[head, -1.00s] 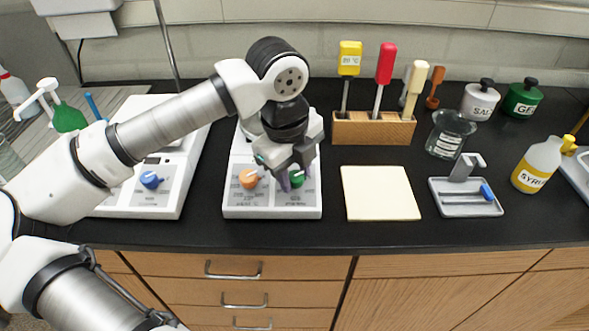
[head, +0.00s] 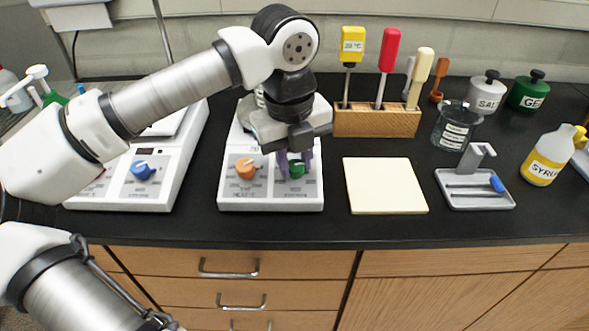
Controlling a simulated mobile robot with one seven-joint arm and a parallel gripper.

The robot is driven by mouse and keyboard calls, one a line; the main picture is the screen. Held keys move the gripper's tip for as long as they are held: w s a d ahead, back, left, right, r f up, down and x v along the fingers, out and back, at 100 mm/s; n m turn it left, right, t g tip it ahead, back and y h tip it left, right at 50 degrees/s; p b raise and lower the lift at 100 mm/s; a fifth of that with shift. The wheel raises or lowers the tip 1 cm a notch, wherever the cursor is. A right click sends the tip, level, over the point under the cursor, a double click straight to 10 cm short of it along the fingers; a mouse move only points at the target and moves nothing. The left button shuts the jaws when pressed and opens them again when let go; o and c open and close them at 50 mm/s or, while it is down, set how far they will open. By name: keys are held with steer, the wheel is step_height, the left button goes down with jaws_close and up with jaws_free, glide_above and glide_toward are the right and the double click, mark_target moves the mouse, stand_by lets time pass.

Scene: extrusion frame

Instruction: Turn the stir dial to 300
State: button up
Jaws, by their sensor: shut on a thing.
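The white hotplate stirrer (head: 232,202) stands on the black counter at centre left, partly hidden by my arm. The panel lettering is too small to read, so I cannot tell which number the green dial points to.
A second white device with a blue dial (head: 142,170) stands to the left. A wooden block (head: 376,122) holding tools is behind right. A cream pad (head: 385,186), a grey tray (head: 480,202), a beaker (head: 455,128) and a syrup bottle (head: 548,160) stand to the right.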

mark_target(299, 169)
steer(key=m+b, duration=0.2)
steer(key=m, duration=0.1)
steer(key=shift+d+f+m, duration=0.1)
steer(key=shift+m, duration=0.2)
steer(key=shift+m+y+b, duration=0.5)
steer(key=shift+m+b, duration=0.3)
steer(key=shift+m, duration=1)
steer(key=o, duration=1)
steer(key=r, duration=0.9)
steer(key=s+r, duration=0.1)
steer(key=r, duration=0.4)
steer(key=shift+d, duration=0.3)
